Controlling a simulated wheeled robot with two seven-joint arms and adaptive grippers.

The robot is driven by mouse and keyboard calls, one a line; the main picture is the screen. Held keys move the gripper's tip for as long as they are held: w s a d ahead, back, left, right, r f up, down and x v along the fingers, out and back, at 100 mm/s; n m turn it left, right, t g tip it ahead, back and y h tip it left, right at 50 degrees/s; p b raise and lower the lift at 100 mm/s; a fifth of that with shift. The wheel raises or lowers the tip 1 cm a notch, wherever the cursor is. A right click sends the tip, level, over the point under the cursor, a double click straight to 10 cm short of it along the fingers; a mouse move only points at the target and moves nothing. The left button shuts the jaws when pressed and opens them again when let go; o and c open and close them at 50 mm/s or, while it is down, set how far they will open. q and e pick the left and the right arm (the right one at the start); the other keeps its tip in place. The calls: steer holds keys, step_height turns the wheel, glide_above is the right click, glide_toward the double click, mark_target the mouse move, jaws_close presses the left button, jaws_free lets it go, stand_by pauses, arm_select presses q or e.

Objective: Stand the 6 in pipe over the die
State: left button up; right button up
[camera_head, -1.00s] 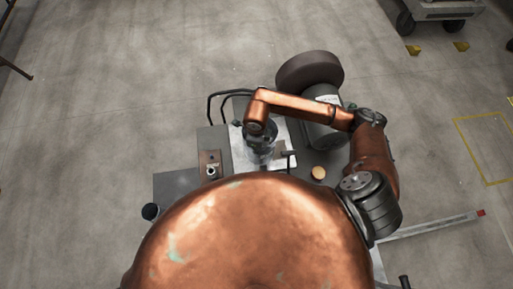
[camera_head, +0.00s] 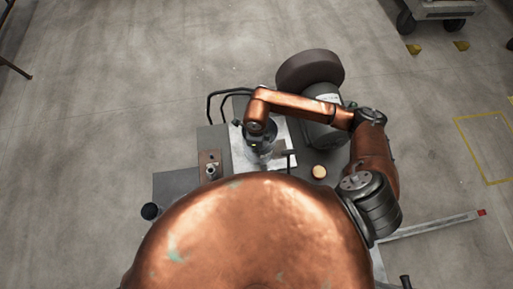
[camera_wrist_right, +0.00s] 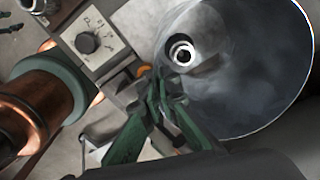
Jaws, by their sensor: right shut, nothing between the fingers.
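In the right wrist view a wide grey metal pipe (camera_wrist_right: 265,75) is seen from above into its open mouth, with its bright rim to the right. A small round ring-shaped part (camera_wrist_right: 182,53), which looks like the die, shows inside the pipe's outline, off-centre to the left. The pipe looks upright around it; its lower edge is hidden. My right gripper (camera_wrist_right: 168,92) has green fingers, shut and empty, overlapping the pipe's lower-left side. In the head view my right gripper (camera_head: 262,150) is over the light plate, and my arm hides much there. My left gripper is out of view.
A control box with a dial (camera_wrist_right: 88,42) stands close to the fingers. In the head view a large motor with a dark wheel (camera_head: 310,70) stands behind my arm. A round tan piece (camera_head: 319,171) and a dark cylinder (camera_head: 150,211) sit on the bench's two sides.

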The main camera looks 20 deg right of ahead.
steer(key=o, duration=0.6)
steer(key=shift+c, duration=0.2)
steer(key=shift+s, duration=0.1)
step_height(320, 180, up, 12)
stand_by(0.6)
